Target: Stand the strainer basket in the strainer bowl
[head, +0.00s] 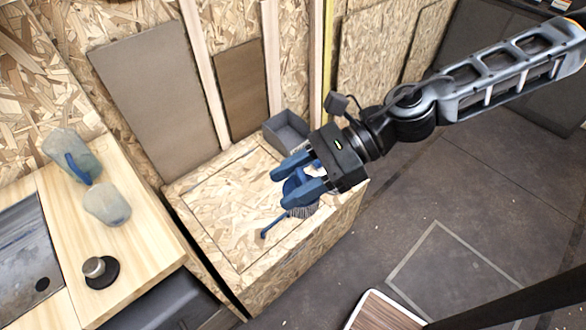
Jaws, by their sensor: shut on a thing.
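My gripper (281,187) has blue fingers and is shut on a small blue and whitish thing, probably the strainer basket (292,184). The fingers hide most of it, so its shape is unclear. It is over the chipboard wheel-arch box, well right of the counter. A translucent pale cup-like thing (107,204), probably the strainer bowl, is on the wooden counter. A second translucent piece with a blue part (72,157) is behind it.
A blue-handled brush (271,226) is on the chipboard box (218,208), below my gripper. A grey open bin (287,132) is at the box's back. A metal knob on a black disc (96,269) and a steel plate (25,250) are on the counter (150,235).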

